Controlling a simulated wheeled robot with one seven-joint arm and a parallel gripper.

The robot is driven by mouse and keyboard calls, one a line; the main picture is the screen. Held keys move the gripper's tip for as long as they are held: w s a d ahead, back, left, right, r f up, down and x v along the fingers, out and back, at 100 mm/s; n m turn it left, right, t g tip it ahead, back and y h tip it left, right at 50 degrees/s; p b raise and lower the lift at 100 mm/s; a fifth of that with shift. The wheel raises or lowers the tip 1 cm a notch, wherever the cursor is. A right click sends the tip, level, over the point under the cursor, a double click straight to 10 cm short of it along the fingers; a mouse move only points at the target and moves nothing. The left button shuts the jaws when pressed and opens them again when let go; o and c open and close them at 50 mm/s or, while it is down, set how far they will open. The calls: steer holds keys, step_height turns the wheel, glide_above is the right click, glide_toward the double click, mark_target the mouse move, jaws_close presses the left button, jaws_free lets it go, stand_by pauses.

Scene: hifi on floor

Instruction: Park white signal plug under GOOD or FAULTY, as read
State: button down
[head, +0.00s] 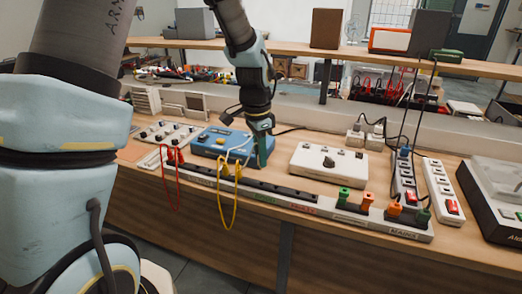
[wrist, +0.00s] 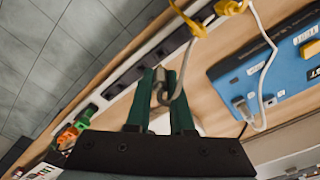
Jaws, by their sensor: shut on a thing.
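My gripper (head: 262,158) has its green fingers pointing down just behind the long strip at the bench's front. In the wrist view my gripper (wrist: 162,88) is shut on the white signal plug (wrist: 159,84), whose pale cable loops beside the fingers. The plug is mostly hidden by the fingers. The blue box (head: 220,142) stands left of my gripper; a white cable enters it in the wrist view (wrist: 258,110). The strip (head: 330,212) has dark sockets and small green lettering (head: 265,199) and red lettering (head: 302,208), too small to read surely.
Yellow plugs (head: 228,172) with a hanging lead stand in the strip left of my gripper; red plugs (head: 174,155) are farther left. Green and orange plugs (head: 368,200) stand at its right end. A white box (head: 328,162) and power strips (head: 440,188) are behind and right.

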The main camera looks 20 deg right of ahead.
steer(key=shift+f+b, duration=1.65)
steer(key=shift+f, duration=0.6)
steer(key=shift+f+b, duration=0.45)
steer(key=shift+f, duration=0.5)
stand_by(0.5)
steer(key=c, duration=0.7)
jaws_free()
steer(key=r, duration=0.3)
steer(key=r+b, duration=0.1)
steer(key=r, duration=0.6)
steer(key=shift+a+r+b, duration=0.25)
steer(key=shift+a+b, duration=0.05)
steer(key=shift+a, duration=0.05)
steer(key=shift+r+p, duration=2.2)
steer(key=shift+r, duration=0.5)
